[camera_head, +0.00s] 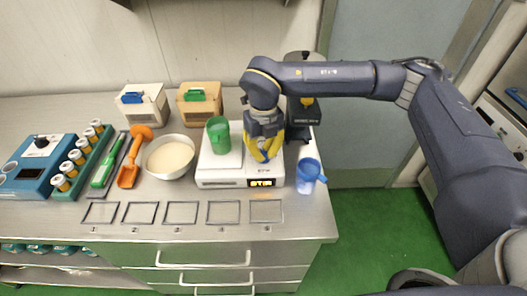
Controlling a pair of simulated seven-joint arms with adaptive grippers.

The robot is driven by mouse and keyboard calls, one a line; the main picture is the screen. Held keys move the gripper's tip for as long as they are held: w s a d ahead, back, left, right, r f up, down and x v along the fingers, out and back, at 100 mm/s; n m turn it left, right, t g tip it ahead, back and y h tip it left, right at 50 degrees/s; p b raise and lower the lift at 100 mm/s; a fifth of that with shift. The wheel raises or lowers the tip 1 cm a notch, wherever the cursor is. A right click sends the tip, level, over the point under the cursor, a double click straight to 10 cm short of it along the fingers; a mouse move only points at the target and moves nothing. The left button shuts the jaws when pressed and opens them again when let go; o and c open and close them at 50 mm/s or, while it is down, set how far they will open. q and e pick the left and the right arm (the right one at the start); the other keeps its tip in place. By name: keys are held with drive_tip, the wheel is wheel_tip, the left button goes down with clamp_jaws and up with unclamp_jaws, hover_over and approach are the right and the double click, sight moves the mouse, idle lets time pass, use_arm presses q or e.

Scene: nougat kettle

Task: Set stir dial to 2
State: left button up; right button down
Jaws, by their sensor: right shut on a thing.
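The white stirring unit (222,180) stands at the front right of the steel bench, with a black-and-yellow label reading STIR (261,183) on its front. My right gripper (263,157) points down over the right part of this unit, just behind the label. Its yellow fingers are shut on the stir dial, which they hide; its setting cannot be read. A green cup (218,138) stands on the unit, left of the gripper. My left gripper is not in view.
A blue jug (308,174) stands close to the right of the unit, near the bench edge. A bowl of pale contents (170,157) is at its left. Several outlined squares (181,212) lie along the front. A blue device (38,166) stands far left.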

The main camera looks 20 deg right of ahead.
sight(263, 152)
drive_tip(key=c, duration=1)
unclamp_jaws()
drive_tip(key=shift+f, duration=0.1)
wheel_tip(263, 152, up, 12)
